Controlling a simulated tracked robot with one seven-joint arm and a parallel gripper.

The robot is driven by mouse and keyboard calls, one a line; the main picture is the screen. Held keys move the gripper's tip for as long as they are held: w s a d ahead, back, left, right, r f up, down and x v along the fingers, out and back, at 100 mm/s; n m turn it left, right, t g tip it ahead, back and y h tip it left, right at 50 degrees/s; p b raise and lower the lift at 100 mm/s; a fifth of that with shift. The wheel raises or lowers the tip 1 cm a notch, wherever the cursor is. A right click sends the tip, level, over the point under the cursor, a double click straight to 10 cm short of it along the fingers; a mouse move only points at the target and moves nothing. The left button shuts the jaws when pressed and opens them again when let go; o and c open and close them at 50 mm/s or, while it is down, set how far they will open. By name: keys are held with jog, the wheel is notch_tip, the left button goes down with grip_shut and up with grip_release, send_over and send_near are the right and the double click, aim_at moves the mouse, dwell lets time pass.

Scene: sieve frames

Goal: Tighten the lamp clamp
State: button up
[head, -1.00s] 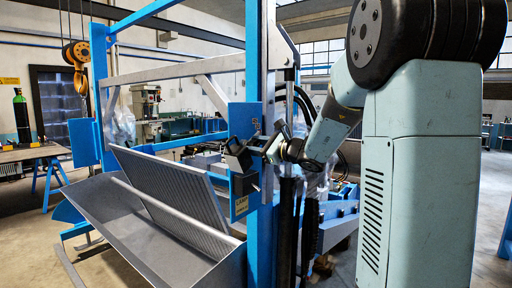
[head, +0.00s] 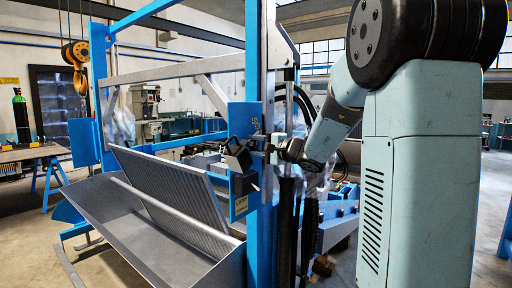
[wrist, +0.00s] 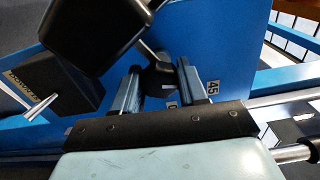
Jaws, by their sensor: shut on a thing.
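The lamp (head: 238,155) is a dark box mounted on the blue upright of the frame. In the wrist view a large black lamp housing (wrist: 95,30) fills the upper left, with a thin metal rod at its right. A dark round clamp knob (wrist: 160,78) sits between the two fingers of my gripper (wrist: 158,88), in front of the blue plate. My gripper is shut on this knob. In the head view my gripper (head: 273,149) is small at the blue upright, right of the lamp, and its fingertips are hard to make out.
The blue upright (head: 260,215) and black hoses (head: 298,110) stand close to my wrist. A grey sloped sieve trough (head: 150,240) is at lower left. Open floor lies at far left.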

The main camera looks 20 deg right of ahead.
jog(key=shift+f+n, duration=0.25)
jog(key=shift+n, duration=1.25)
jog(key=shift+f, duration=0.1)
jog(key=o, duration=0.8)
jog(key=shift+r, duration=0.2)
jog(key=shift+s+d, duration=0.1)
jog(key=shift+s, duration=0.05)
jog(key=v, duration=1.3)
jog(key=shift+s+d, duration=0.1)
jog(key=shift+s, duration=0.1)
jog(key=shift+o, duration=0.3)
